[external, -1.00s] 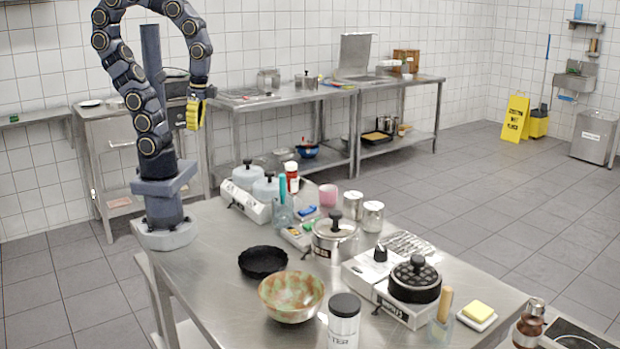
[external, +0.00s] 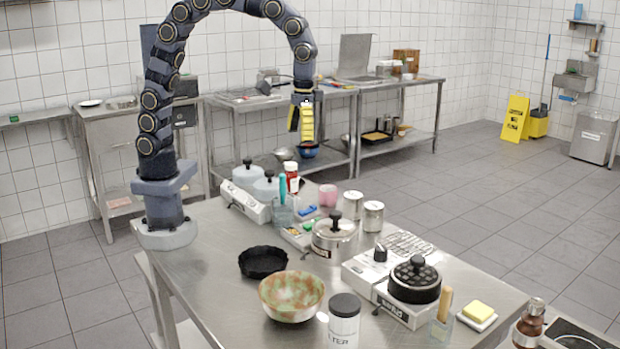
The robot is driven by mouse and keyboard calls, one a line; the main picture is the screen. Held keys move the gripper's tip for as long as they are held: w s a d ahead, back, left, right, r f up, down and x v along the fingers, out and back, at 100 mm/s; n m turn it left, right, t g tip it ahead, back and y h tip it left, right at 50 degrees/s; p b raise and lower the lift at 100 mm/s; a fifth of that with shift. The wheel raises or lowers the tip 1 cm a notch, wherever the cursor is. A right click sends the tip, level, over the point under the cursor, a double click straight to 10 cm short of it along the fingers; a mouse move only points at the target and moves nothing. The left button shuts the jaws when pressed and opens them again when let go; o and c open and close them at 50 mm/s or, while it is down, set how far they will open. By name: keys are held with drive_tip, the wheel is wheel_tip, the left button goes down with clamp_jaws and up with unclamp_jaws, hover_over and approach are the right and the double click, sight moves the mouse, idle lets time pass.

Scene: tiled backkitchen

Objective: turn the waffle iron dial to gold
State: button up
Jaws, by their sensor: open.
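The waffle iron (external: 414,281) stands at the right of the steel table. It has a round black gridded top with a knob, on a pale base with a label on its front. A black knob (external: 380,253) stands up at the left of this base; I cannot tell whether it is the dial. No colour marks or gold setting can be made out. My gripper (external: 302,138) has yellow and dark fingers and hangs pointing down, high above the far part of the table. It is open, empty and well apart from the waffle iron.
A lidded pot (external: 334,237), a mottled bowl (external: 291,297), a black fluted dish (external: 263,262) and a black-lidded jar (external: 344,322) stand around the waffle iron. The table's front left (external: 215,285) is bare.

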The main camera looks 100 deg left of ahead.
drive_tip(key=w+d+f+n, duration=0.35)
drive_tip(key=w+f, duration=0.45)
drive_tip(key=w, duration=0.4)
drive_tip(key=n+t, duration=0.1)
drive_tip(key=n, duration=0.3)
hover_over(381, 248)
drive_tip(key=shift+m, duration=0.25)
wheel_tip(381, 248, down, 9)
drive_tip(key=shift+s+a+r, duration=0.1)
drive_tip(key=shift+a+r, duration=0.05)
drive_tip(key=shift+r, duration=0.05)
drive_tip(key=shift+f, duration=0.5)
wheel_tip(381, 248, down, 7)
drive_tip(key=shift+f, duration=0.2)
clamp_jaws()
